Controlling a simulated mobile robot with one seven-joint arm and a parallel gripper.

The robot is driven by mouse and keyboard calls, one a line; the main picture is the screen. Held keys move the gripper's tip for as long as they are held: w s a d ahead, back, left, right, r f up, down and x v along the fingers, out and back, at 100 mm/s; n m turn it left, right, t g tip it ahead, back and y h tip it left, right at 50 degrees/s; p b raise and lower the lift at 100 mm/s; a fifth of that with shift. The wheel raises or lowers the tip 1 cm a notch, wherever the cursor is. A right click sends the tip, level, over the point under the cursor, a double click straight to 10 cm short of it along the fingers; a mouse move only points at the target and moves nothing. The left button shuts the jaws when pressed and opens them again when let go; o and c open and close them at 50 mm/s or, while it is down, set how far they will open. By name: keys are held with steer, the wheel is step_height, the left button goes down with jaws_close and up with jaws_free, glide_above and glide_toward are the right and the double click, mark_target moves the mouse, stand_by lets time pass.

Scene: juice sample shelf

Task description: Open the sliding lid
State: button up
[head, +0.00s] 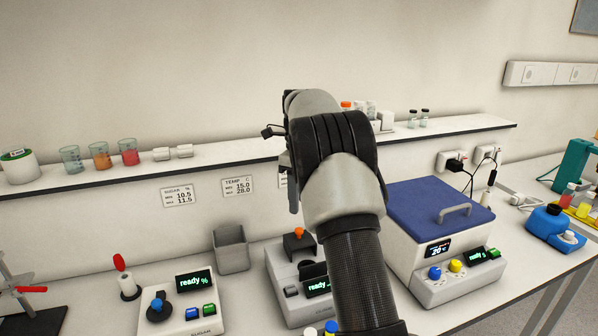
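A blue lid (424,206) with a grey bar handle (454,213) covers the white box-shaped device (414,262) on the right of the bench. The lid looks closed, with no gap visible. The device front has a blue knob, a yellow knob and lit displays. My arm rises through the middle of the view, left of this device. My gripper is mostly hidden behind my wrist; only dark parts (293,193) show at the wrist's left side. I cannot see its fingers clearly, nor whether it holds anything. It appears apart from the lid.
A wall shelf (235,155) carries beakers, a jar and small vials. Left of my arm stand a sugar meter (178,308), a grey bin (230,248) and another device (290,272). A blue device (553,228) stands right of the lidded box. Cables hang from wall sockets behind it.

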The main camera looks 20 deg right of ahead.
step_height(320, 180, up, 9)
steer(key=p, duration=0.1)
steer(key=shift+f, duration=0.2)
